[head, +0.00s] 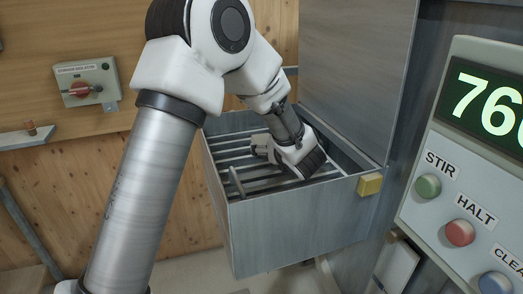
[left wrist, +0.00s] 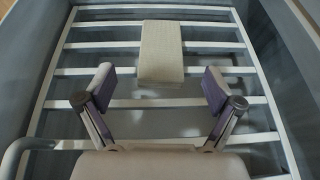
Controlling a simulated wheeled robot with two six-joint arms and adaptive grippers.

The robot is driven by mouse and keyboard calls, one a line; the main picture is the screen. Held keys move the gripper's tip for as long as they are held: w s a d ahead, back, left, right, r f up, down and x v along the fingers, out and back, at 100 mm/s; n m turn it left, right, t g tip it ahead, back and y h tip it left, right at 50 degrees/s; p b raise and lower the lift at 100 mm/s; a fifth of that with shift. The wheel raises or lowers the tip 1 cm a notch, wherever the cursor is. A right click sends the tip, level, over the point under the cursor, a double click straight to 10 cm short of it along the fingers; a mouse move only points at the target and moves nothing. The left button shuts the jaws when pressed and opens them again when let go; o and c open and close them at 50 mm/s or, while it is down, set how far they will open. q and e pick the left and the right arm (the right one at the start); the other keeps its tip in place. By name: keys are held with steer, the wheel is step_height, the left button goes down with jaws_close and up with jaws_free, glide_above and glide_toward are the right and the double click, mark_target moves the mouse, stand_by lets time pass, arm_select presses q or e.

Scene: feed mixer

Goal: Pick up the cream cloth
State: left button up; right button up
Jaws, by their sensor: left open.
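The cream cloth (left wrist: 161,52) shows in the left wrist view as a folded, flat rectangle lying across the pale bars of a grate. My left gripper (left wrist: 159,86) is open and empty, its two dark-padded fingers spread wide. The cloth lies ahead of the fingertips, roughly centred between them, and no finger appears to touch it. In the head view my left gripper (head: 262,148) is down at the top of the grey mixer box, over its bars. I cannot clearly make out the cloth there. My right gripper is not in view.
The grate (left wrist: 90,72) is walled in by the grey mixer box (head: 290,230), whose raised lid (head: 355,75) stands behind. A bent handle (left wrist: 20,150) rises at the grate's left. A control panel (head: 450,160) stands at right, and a switch box (head: 85,83) hangs on the wooden wall.

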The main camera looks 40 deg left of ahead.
mark_target(262, 139)
arm_select(q)
steer(key=p+x, duration=0.4)
steer(key=x, duration=0.3)
steer(key=shift+w+a, duration=0.2)
steer(key=shift+w, duration=0.05)
steer(key=shift+w+a+f, duration=0.1)
steer(key=shift+a, duration=0.05)
steer(key=shift+c, duration=0.6)
steer(key=c, duration=1.1)
